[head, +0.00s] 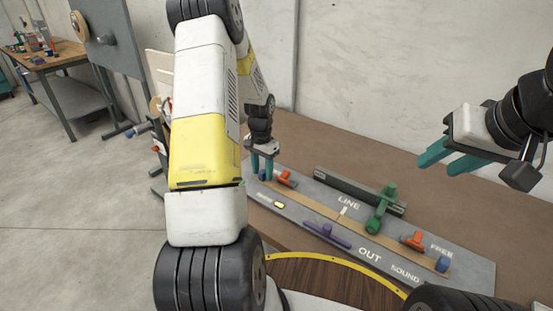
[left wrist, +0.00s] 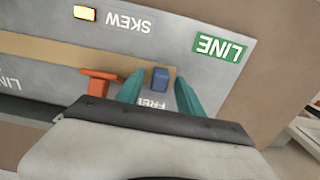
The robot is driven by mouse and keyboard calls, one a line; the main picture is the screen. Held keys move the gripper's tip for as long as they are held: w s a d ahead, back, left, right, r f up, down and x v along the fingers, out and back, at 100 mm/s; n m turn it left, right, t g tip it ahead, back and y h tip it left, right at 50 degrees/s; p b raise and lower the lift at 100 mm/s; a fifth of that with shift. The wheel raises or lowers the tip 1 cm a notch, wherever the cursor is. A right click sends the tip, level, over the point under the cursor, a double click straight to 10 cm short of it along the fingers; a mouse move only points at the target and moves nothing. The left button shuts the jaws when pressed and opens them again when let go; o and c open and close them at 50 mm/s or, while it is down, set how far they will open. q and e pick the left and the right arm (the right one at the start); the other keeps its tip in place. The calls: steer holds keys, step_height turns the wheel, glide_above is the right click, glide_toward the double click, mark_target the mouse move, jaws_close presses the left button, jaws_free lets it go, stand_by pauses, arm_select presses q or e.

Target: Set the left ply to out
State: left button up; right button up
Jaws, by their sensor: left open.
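A grey panel (head: 470,262) on the brown table carries the coloured parts, with LINE, OUT, FREE and SOUND printed on it. At its left end are a small blue block (head: 262,174) and an orange-red piece (head: 287,179); nothing marks which is the left ply. My left gripper (head: 262,163) is open there. In the left wrist view its teal fingers (left wrist: 158,92) stand either side of the blue block (left wrist: 160,78), and the orange piece (left wrist: 97,84) is just beside one finger. Contact cannot be told. My right gripper (head: 449,158) is open and empty above the panel's right part.
A green handle (head: 381,209) stands mid-panel, with a purple bar (head: 327,234) in front. Another orange piece (head: 412,241) and blue block (head: 442,264) are at the right end. An amber lamp (left wrist: 85,13) glows beside SKEW; a LINE sign (left wrist: 220,48) is green.

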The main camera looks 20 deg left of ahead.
arm_select(q)
steer(key=shift+f, duration=0.35)
jaws_close()
stand_by(1.2)
